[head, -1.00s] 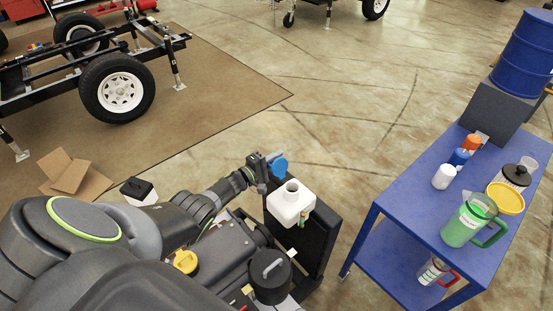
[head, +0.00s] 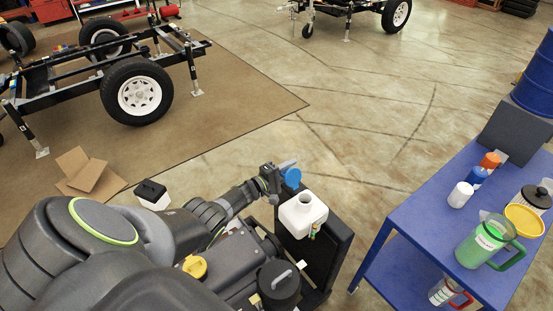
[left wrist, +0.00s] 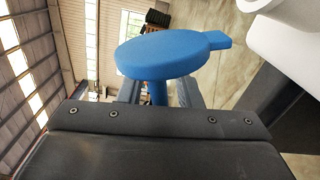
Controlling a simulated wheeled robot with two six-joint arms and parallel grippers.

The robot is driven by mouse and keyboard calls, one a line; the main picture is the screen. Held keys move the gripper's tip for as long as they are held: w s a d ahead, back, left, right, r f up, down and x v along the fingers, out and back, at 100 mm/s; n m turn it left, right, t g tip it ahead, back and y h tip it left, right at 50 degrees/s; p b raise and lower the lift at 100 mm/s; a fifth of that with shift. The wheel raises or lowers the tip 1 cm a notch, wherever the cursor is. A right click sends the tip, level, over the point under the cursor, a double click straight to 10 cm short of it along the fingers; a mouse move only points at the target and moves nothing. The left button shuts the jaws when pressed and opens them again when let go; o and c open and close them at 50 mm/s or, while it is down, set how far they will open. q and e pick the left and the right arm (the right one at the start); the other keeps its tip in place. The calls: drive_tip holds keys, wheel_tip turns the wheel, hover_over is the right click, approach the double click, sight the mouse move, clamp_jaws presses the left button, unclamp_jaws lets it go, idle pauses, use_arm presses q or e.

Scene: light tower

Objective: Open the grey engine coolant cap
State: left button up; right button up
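My left gripper (head: 276,179) is shut on a blue cap (head: 292,178) with a side tab. In the left wrist view the blue cap (left wrist: 170,54) is a flat disc whose stem sits between my fingers. Below it in the head view is a white tank (head: 303,216) with an open, bare neck (head: 305,201). A dark round cap with a grey handle (head: 281,279) sits on the engine (head: 235,263), closer to me. A yellow cap (head: 194,266) is left of it. My right gripper is not in view.
A black panel (head: 328,257) stands beside the tank. A black-topped white box (head: 152,194) is left of my arm. Open floor lies beyond.

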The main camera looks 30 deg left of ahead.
use_arm(q)
drive_tip(key=shift+s+a+r, duration=0.1)
drive_tip(key=shift+s+a, duration=0.1)
drive_tip(key=shift+s, duration=0.25)
drive_tip(key=p+v, duration=0.3)
drive_tip(key=v, duration=1.3)
drive_tip(key=shift+s, duration=0.15)
